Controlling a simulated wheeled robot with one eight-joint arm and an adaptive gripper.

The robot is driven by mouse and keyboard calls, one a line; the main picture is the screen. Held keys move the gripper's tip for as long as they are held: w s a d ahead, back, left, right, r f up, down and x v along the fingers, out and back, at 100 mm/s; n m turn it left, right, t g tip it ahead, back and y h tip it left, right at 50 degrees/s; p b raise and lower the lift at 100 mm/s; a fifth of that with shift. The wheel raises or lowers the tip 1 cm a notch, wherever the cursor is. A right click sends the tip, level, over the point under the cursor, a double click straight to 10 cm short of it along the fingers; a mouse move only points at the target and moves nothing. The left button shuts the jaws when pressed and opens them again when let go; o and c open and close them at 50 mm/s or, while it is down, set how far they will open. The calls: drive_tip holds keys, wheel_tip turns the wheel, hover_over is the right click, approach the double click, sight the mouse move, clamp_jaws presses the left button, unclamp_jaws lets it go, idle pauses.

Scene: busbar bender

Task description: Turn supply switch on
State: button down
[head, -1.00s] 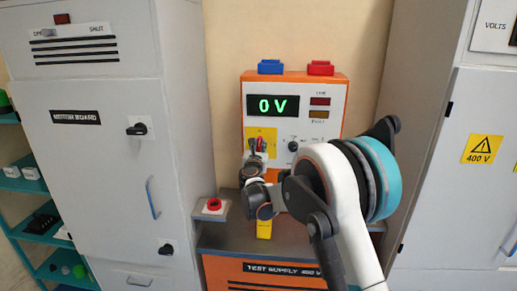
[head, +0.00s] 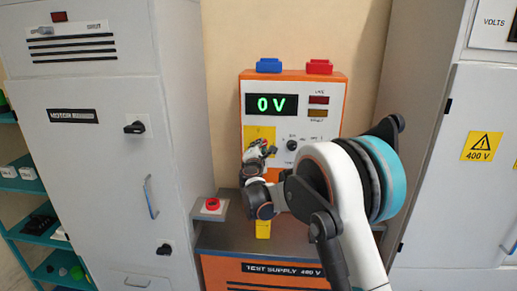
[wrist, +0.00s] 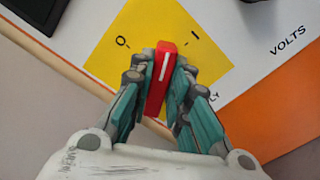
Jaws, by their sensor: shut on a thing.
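The supply switch has a red handle (wrist: 160,80) with a white line, in the wrist view. It stands on a yellow plate (wrist: 207,60) marked O at upper left and I at upper right. The line points up between the two marks. My gripper (wrist: 163,75) is shut on the handle, with a teal finger on each side. In the head view my gripper (head: 261,149) is at the yellow plate (head: 258,131) on the orange test supply (head: 244,87) and hides most of the switch. The green display (head: 271,104) reads 0 V.
A small dark knob (head: 292,145) sits right of the yellow plate. A red button (head: 212,204) is on a shelf at lower left. The grey motor board cabinet (head: 90,150) stands left, and another grey cabinet (head: 445,190) stands right.

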drive_tip(key=m, duration=0.5)
drive_tip(key=shift+d+f+m, duration=0.1)
drive_tip(key=shift+f+m, duration=0.15)
drive_tip(key=shift+m, duration=0.05)
idle(0.5)
drive_tip(key=c, duration=1.5)
unclamp_jaws()
drive_tip(key=s, duration=1.2)
drive_tip(key=shift+a, duration=0.2)
